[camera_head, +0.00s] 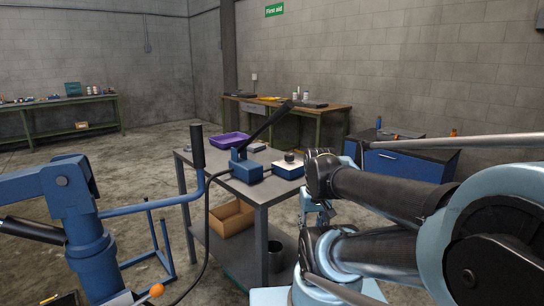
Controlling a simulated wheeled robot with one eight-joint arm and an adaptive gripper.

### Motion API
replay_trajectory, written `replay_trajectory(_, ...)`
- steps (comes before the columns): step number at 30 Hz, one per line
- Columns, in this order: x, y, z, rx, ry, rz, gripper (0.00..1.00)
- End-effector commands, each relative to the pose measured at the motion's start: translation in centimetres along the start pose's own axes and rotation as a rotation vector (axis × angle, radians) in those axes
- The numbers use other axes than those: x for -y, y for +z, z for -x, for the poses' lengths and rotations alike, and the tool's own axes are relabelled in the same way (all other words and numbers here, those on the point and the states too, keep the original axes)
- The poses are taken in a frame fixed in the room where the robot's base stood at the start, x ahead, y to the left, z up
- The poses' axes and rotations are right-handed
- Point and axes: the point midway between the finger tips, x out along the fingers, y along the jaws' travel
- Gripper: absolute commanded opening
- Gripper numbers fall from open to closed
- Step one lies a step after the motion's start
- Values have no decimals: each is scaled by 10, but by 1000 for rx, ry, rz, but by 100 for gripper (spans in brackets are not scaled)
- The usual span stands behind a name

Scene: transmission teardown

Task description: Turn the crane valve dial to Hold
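A small blue box with a white top (288,171) sits at the right end of the grey metal cart. A dark, rounded knob (290,157) stands on it and looks like the valve dial. Its markings and setting are too small to read. My arm comes in from the right, and its wrist end is just right of the box. My gripper (321,212) appears to hang below the wrist, beside the cart's right side and apart from the knob. Its fingers are small and partly hidden, so I cannot tell their opening.
A blue pump with a long black lever (246,172) stands left of the box. A purple tray (229,140) is behind it. The cart (262,192) has a cardboard box (232,217) on its lower shelf. A blue crane (82,215) with a black-gripped handle stands left.

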Motion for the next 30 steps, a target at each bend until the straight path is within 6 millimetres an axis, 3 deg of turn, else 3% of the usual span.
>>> replay_trajectory(11, 0, 0, 0, 0, 0, 0, 33)
replay_trajectory(14, 0, 5, 7, -9, 1, -2, 55)
replay_trajectory(17, -1, -1, 17, -6, 4, -16, 55)
replay_trajectory(23, -2, -47, 64, 21, 26, -94, 55)
replay_trajectory(30, -12, -120, 126, 58, 62, -226, 55)
